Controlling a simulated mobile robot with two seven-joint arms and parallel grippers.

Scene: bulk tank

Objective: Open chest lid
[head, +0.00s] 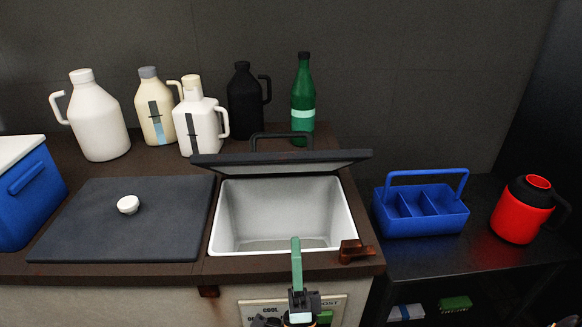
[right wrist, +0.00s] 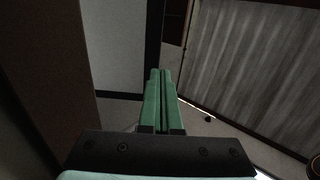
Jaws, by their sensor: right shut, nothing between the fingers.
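The chest lid (head: 280,163) is a dark grey panel with a black handle (head: 283,138) on it. It stands raised and tilted back at the rear of the chest opening. The white basin of the chest (head: 283,215) is open to view and looks empty. My right gripper (head: 296,245) has green fingers and is at the front edge of the opening, below and apart from the lid. In the right wrist view its fingers (right wrist: 159,95) are closed together with nothing between them. My left gripper is not in view.
A second dark lid (head: 130,220) with a white knob (head: 128,205) lies flat at left. Several jugs (head: 98,115) and a green bottle (head: 303,100) stand behind. A brown latch (head: 355,252) sits at the front right. A blue caddy (head: 420,208) and red jug (head: 522,210) stand at right.

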